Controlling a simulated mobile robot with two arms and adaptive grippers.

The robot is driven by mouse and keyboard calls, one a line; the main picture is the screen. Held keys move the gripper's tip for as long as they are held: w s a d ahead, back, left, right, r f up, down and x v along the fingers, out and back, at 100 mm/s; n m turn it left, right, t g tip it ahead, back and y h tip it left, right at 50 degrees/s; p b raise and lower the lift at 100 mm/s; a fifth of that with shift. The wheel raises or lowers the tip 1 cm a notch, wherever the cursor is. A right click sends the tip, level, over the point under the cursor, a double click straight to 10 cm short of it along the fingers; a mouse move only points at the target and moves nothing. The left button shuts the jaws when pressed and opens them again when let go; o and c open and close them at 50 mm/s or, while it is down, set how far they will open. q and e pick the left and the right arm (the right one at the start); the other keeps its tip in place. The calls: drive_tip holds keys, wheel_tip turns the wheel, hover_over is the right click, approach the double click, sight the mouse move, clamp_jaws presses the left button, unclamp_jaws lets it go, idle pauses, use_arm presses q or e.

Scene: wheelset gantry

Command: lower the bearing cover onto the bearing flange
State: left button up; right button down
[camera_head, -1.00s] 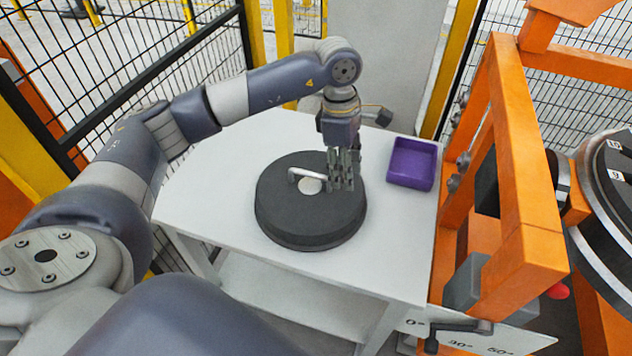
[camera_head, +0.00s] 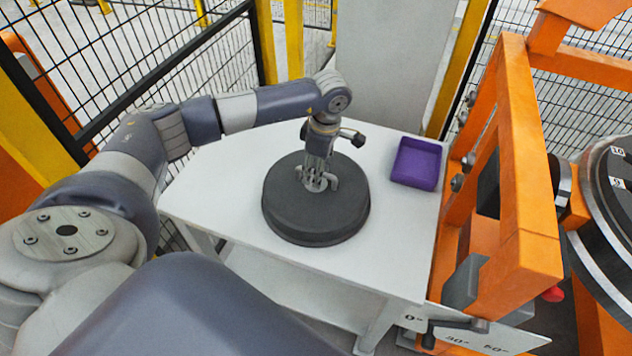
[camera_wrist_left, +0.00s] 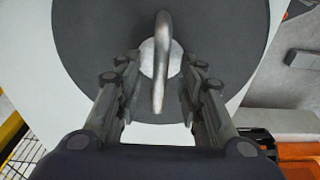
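The bearing cover (camera_head: 315,218) is a dark grey round disc lying flat on the white table, with a light metal handle and a pale round centre. In the left wrist view the cover (camera_wrist_left: 85,45) fills the upper middle, and its handle (camera_wrist_left: 161,60) stands between my fingers. My left gripper (camera_head: 316,182) is over the middle of the cover, pointing down at the handle. In the left wrist view the left gripper (camera_wrist_left: 160,95) is open, with a gap on each side of the handle. My right gripper is in no view. I cannot make out the bearing flange for certain.
A purple open bin (camera_head: 417,163) stands on the white table (camera_head: 400,235) right of the cover. An orange frame (camera_head: 525,180) rises at the table's right side, with a dark round wheel part (camera_head: 608,190) beyond. A black mesh fence (camera_head: 100,60) stands at the back left.

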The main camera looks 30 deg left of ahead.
use_arm(q)
drive_tip(key=shift+f, duration=0.55)
drive_tip(key=shift+f+b, duration=0.25)
drive_tip(key=shift+b, duration=0.1)
drive_tip(key=shift+c, duration=0.6)
clamp_jaws()
